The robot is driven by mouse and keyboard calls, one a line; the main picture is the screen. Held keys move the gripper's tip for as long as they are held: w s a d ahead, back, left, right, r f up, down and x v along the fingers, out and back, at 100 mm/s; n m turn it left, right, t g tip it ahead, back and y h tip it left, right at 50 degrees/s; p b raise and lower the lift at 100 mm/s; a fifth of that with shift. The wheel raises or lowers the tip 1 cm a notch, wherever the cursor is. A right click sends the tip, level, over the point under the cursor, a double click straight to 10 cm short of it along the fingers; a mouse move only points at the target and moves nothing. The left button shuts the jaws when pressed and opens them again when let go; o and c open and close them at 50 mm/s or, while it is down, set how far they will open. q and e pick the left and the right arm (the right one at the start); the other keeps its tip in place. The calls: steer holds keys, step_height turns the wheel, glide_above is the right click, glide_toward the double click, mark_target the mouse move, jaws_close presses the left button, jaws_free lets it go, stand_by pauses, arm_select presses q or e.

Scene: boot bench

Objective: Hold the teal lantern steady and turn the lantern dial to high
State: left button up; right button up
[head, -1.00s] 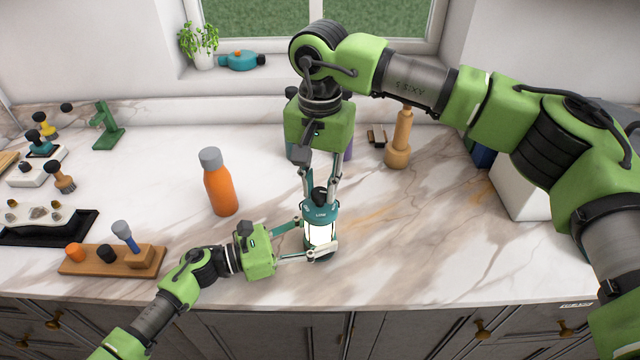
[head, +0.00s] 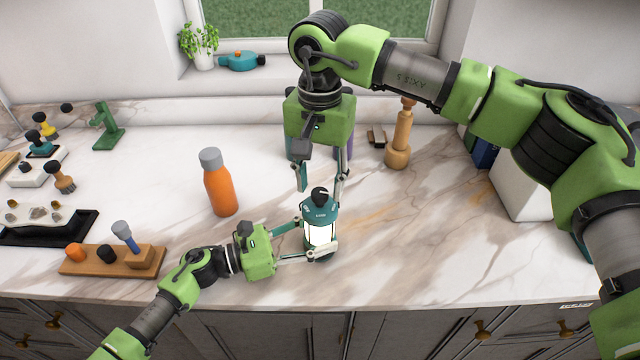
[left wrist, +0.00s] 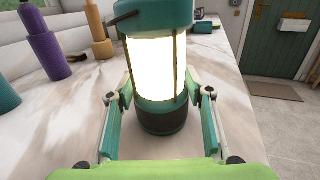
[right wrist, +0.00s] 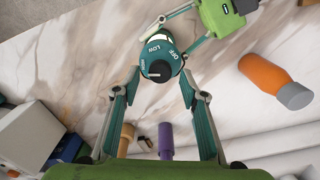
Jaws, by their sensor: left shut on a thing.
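The teal lantern (head: 322,212) stands upright on the counter with its lamp glowing white. My left gripper (head: 312,240) is shut around its lower body; the left wrist view shows a pad on each side of the lantern (left wrist: 158,60). The dark dial (head: 319,192) is on top. In the right wrist view the dial (right wrist: 159,69) has OFF, LOW and HIGH labels around it; its pale mark lies toward the HIGH side. My right gripper (right wrist: 160,78) is open above the dial, its fingers apart on both sides, apparently not touching it.
An orange bottle (head: 219,188) stands left of the lantern. A wooden rack (head: 112,260) with small items lies at the front left. A wooden pepper mill (head: 399,145) stands behind to the right. Counter right of the lantern is clear.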

mark_target(320, 191)
step_height(320, 191, up, 11)
stand_by(0.3)
steer(key=shift+f, duration=0.1)
arm_select(q)
steer(key=o, duration=1.4)
steer(key=shift+o, duration=0.2)
